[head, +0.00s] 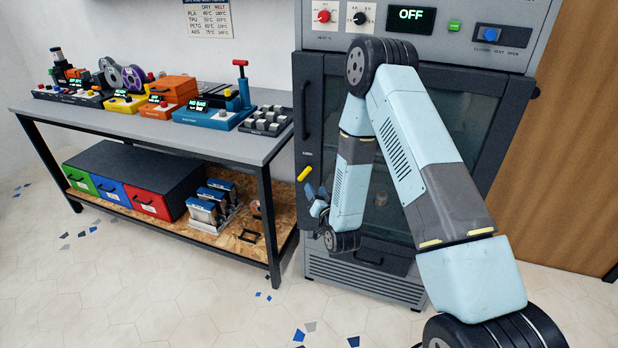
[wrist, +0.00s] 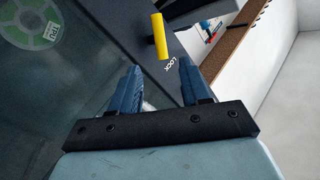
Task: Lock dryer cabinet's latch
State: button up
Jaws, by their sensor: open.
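The dryer cabinet (head: 478,125) stands upright with its dark-framed glass door closed. Its yellow latch handle (head: 304,173) sits on the left side of the door frame, tilted in the head view. In the wrist view the yellow latch (wrist: 160,36) lies just beyond my fingertips, beside a printed "LOCK" label (wrist: 169,67). My gripper (head: 317,200) is just below the latch in the head view. My gripper (wrist: 160,82) is open, its two blue fingers apart with nothing held between them. The fingers do not appear to touch the latch.
A workbench (head: 200,142) with several small devices stands left of the cabinet. Its lower shelf (head: 215,236) holds coloured drawers (head: 116,189) and other items. A dark door handle (head: 305,110) is above the latch. The tiled floor in front is mostly clear.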

aim_at(306, 171)
jog(key=x, duration=0.9)
jog(key=shift+w, duration=0.1)
jog(key=shift+c, duration=0.2)
